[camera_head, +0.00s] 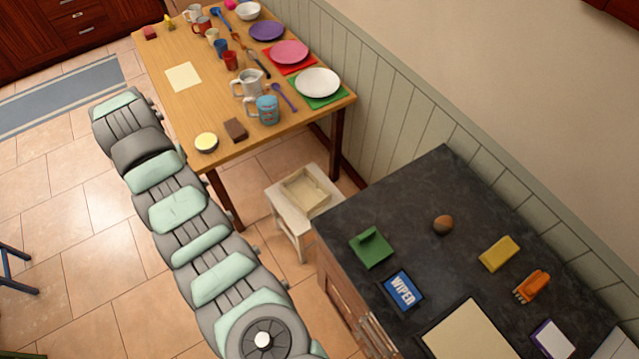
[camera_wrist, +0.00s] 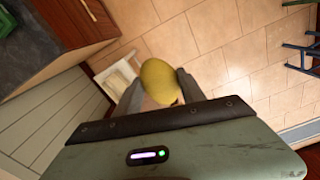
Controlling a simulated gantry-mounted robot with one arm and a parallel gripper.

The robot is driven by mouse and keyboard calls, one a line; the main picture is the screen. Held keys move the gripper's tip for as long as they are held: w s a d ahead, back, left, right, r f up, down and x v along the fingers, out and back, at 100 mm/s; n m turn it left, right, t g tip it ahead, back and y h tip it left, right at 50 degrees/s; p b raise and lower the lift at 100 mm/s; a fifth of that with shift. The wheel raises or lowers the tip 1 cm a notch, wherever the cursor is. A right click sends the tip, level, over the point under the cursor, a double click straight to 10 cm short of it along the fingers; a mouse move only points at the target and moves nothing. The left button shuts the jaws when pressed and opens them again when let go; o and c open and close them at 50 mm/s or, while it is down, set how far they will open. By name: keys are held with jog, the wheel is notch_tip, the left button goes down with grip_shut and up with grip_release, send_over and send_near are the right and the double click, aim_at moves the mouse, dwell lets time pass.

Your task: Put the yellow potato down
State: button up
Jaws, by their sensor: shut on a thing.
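The yellow potato (camera_wrist: 158,78) is between the two grey fingers of my gripper (camera_wrist: 159,88) in the wrist view. My gripper is shut on it, and the fingers touch it from both sides. The potato is held in the air, with tile floor behind it and the white stool just to its left. In the head view my arm crosses the left and lower part of the picture; I cannot make out the gripper or the potato there.
The wooden table (camera_head: 185,105) holds plates, mugs and utensils. A white stool (camera_head: 283,206) with a shallow tray (camera_head: 307,191) stands between the table and the dark counter (camera_head: 405,205). A blue chair (camera_wrist: 290,48) stands on the right.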

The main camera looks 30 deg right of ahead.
jog(key=shift+n, duration=0.5)
jog(key=r, duration=0.1)
jog(key=d+r+b, duration=0.1)
jog(key=w+r+b, duration=0.1)
jog(key=r, duration=0.1)
jog(key=shift+d, duration=0.35)
jog(key=s+d+b, duration=0.2)
jog(key=s+d, duration=0.2)
jog(key=d, duration=1.3)
jog(key=s+d+b, duration=0.2)
jog(key=s+d, duration=0.1)
jog(key=d, duration=1.3)
jog(key=m, duration=0.2)
send_over(428, 206)
notch_tip(428, 206, down, 4)
notch_tip(428, 206, down, 14)
jog(key=shift+r+b, duration=0.2)
jog(key=shift+b, duration=0.8)
jog(key=shift+f+b, duration=0.5)
jog(key=shift+f, duration=2)
